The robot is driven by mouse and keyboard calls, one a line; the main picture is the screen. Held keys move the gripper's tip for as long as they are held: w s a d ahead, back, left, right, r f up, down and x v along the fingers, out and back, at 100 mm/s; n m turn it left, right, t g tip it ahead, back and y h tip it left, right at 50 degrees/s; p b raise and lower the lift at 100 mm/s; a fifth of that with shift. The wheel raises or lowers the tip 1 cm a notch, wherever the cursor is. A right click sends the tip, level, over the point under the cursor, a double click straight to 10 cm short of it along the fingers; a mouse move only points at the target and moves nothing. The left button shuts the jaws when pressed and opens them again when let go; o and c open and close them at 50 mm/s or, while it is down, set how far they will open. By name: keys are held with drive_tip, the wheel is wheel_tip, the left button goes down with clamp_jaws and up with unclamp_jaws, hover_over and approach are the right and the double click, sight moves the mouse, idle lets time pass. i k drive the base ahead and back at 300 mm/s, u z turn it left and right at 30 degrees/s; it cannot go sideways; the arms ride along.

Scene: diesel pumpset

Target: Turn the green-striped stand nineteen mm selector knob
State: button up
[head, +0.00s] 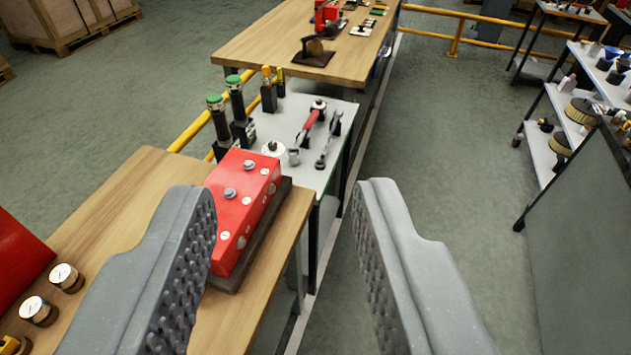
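My gripper (285,215) is open and empty, its two grey ridged fingers wide apart in the foreground. Beyond the left finger, a red box (243,200) with grey round knobs on top and pale round marks on its side sits on a dark base on the wooden bench. Behind it, two black posts with green tops (215,100) stand by a grey-topped table. I cannot tell which thing is the green-striped stand or make out its nineteen mm selector knob.
The grey table (335,165) holds a red-handled tool (312,118), a wrench and a pale disc. A wooden table (290,20) with small parts stands behind. Yellow rails (455,35) run at the back. Shelving (545,150) stands at right. The floor between is clear.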

sight(272, 145)
drive_tip(key=z, duration=0.15)
drive_tip(key=i, duration=2)
drive_tip(key=z, duration=0.35)
